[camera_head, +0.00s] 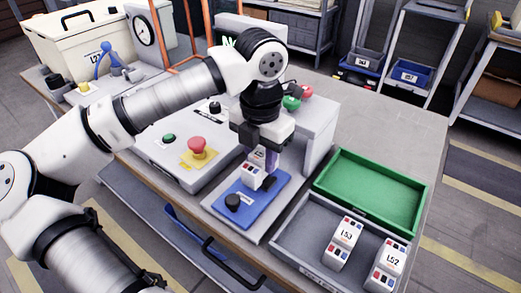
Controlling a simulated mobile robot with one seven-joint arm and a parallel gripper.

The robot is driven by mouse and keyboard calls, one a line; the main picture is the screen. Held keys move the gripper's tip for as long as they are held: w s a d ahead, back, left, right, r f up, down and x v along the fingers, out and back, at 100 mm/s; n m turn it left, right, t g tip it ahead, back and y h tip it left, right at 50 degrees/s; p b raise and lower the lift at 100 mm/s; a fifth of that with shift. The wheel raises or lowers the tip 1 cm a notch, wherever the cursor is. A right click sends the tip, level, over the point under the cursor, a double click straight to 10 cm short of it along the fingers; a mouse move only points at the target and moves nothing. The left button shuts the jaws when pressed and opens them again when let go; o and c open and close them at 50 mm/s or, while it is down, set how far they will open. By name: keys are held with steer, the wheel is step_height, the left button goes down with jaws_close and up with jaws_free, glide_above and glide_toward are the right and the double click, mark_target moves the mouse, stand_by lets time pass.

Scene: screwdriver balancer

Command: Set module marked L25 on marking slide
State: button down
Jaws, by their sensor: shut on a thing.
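My gripper (258,150) points down over the blue marking slide (235,200) and is shut on a white module (252,174) with red and dark blocks. The module is at the slide's back part, close to its surface; I cannot tell whether it touches. Its label is not readable here. A round black knob (233,203) stands on the slide's front left part. A black part (269,181) sits to the right of the module.
A grey tray (285,240) at the right front holds modules marked L53 (345,240) and L52 (389,263). An empty green tray (370,190) lies behind it. A red emergency button (198,146) stands left of my gripper. The back right table is clear.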

steer(key=shift+f+b, duration=0.95)
steer(key=shift+b, duration=0.25)
stand_by(1.8)
steer(key=c, duration=1)
jaws_free()
steer(key=shift+r, duration=0.1)
steer(key=shift+c, duration=0.2)
steer(key=shift+o, duration=0.6)
step_height(320, 180, up, 14)
steer(key=shift+f, duration=0.2)
